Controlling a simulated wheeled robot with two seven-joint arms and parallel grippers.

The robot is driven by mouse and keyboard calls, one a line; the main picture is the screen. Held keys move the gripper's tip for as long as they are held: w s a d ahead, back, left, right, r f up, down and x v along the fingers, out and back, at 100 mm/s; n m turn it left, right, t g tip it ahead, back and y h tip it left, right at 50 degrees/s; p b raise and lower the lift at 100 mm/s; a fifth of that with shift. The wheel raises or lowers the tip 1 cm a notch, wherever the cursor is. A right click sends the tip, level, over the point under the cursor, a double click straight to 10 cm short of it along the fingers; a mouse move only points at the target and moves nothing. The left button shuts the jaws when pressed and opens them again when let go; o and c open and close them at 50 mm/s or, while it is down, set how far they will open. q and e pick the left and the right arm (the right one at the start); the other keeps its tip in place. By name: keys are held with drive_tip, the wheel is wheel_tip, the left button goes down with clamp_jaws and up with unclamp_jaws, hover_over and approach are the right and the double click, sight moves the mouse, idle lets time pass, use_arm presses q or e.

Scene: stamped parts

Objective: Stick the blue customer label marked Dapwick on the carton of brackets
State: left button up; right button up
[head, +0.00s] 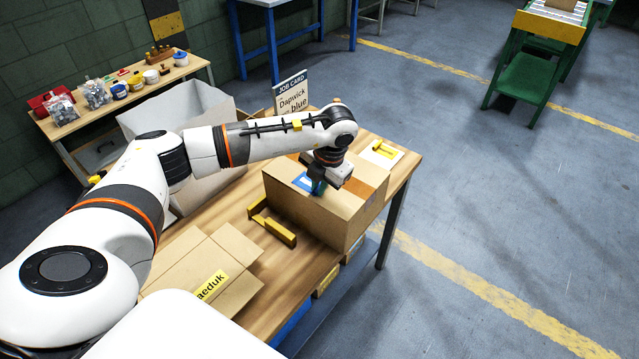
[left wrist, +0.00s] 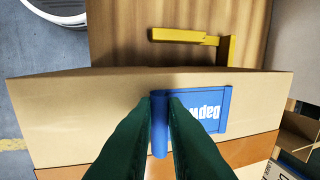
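The closed brown carton (head: 320,212) stands on the wooden table, with an orange-brown tape band across its top. The blue label (head: 303,182), with white lettering starting "Dapw", is at the carton's top; it also shows in the left wrist view (left wrist: 208,112), where its lettering is upside down. My left gripper (head: 318,187) points down over the carton. Its dark green fingers (left wrist: 162,100) are close together, with one end of the label between them. The label's main part appears flat against or just above the cardboard; contact is unclear. My right gripper is not in view.
A job card (head: 291,95) reading "Dapwick" and "blue" stands behind the carton. A flatter carton with a yellow label (head: 211,286) is at the near left. A grey bin (head: 205,105) stands behind.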

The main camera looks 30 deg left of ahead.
use_arm(q)
drive_tip(key=o, duration=0.5)
drive_tip(key=shift+s+f, duration=0.1)
drive_tip(key=shift+f, duration=0.05)
drive_tip(key=shift+o, duration=0.2)
drive_tip(key=shift+d+r, duration=0.1)
drive_tip(key=shift+r, duration=0.15)
drive_tip(key=b+v, duration=0.2)
drive_tip(key=v, duration=0.9)
drive_tip(key=shift+a+r+b, duration=0.25)
drive_tip(key=shift+r+b, duration=0.15)
drive_tip(key=shift+r, duration=0.05)
drive_tip(key=shift+f, duration=0.1)
